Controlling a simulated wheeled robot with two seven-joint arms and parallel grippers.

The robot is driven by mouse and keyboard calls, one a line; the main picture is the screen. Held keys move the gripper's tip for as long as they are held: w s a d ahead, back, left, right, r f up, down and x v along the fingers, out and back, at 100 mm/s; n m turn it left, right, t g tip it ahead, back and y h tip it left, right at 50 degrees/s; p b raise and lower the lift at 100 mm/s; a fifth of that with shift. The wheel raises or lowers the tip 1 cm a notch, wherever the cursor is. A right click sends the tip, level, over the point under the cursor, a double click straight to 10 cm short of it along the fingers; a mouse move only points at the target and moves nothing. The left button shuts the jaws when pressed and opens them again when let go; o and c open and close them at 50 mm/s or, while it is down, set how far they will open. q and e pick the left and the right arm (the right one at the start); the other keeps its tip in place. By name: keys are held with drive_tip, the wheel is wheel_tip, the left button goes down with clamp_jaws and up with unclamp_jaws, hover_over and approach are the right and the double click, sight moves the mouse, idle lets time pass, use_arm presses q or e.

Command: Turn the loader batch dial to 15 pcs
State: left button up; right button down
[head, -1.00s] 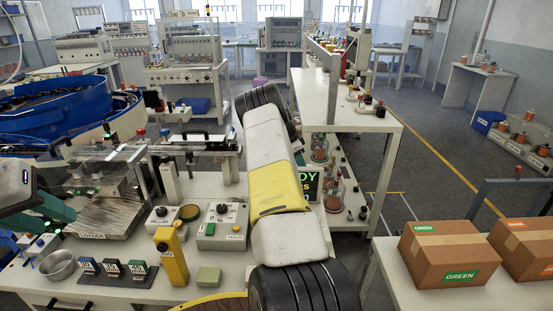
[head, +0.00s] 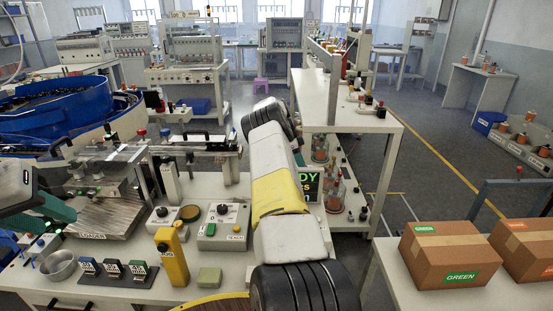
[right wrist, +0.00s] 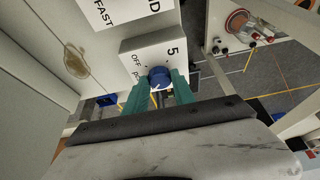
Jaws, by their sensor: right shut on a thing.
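The batch dial is a blue round knob (right wrist: 159,77) on a white panel (right wrist: 128,48) in the right wrist view. "OFF" and "5" are printed beside it, with partly covered lettering at its left; I see no "15". A pale mark shows on the knob's lower face, but I cannot tell which value it indicates. My right gripper (right wrist: 158,94) has its teal fingers shut on the knob. In the head view that gripper is hidden beyond my right arm. My left gripper (head: 58,212) shows partly at the left edge, near the loader (head: 105,215); its opening is unclear.
A yellow post (head: 171,258), a grey box with a black knob (head: 224,226), a metal bowl (head: 58,265) and several small dark blocks stand on the near bench. A blue bowl feeder (head: 50,110) is at the left. Cardboard boxes (head: 450,255) stand at the right.

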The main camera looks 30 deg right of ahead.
drive_tip(key=shift+f, duration=0.1)
drive_tip(key=c, duration=1.1)
unclamp_jaws()
drive_tip(key=shift+o, duration=0.2)
drive_tip(key=v, duration=0.7)
drive_tip(key=shift+r, duration=0.35)
drive_tip(key=shift+w+a, duration=0.1)
drive_tip(key=shift+w, duration=0.05)
